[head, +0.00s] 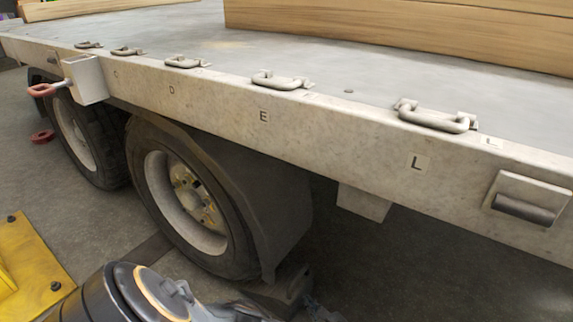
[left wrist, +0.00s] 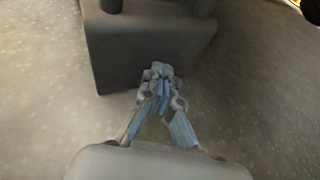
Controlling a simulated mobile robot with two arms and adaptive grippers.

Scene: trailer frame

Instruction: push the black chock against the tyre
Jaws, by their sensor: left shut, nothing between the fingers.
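The black chock (head: 282,290) is a dark block on the floor at the lower right of the nearer tyre (head: 232,240) in the head view. I cannot tell whether it touches the tyre. In the left wrist view the chock (left wrist: 145,48) fills the upper middle, with two dark stubs on top. My left gripper (left wrist: 160,85) is shut and empty, its fingertips at the chock's lower face; contact is unclear. In the head view the left gripper (head: 316,308) shows only partly at the bottom edge, beside the chock. My right gripper is not in view.
The trailer bed edge (head: 300,130), with several metal handles, overhangs the wheels. A mudguard (head: 285,195) hangs beside the nearer tyre. A second wheel (head: 75,130) stands farther left. A yellow plate (head: 30,270) lies at the left. The floor right of the chock looks clear.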

